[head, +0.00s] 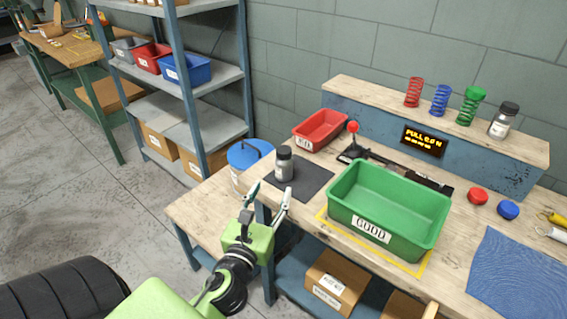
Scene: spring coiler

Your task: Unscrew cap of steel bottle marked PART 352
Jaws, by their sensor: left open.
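A grey steel bottle with a black cap (284,164) stands upright on a dark mat (314,181) at the left end of the workbench. A second steel bottle with a dark cap (503,121) stands on the raised shelf at the right. Both have labels too small to read, so I cannot tell which is PART 352. My left gripper (271,191) is open and empty, just in front of the near bottle in the picture, its fingers pointing toward it and apart from it. My right gripper is not in view.
A green GOOD bin (432,215) stands right of the mat, inside yellow tape. Behind the mat are a red bin (320,130) and a small lever device with a red knob (353,128). A blue drum (249,157) stands left. Coloured springs line the shelf (365,92).

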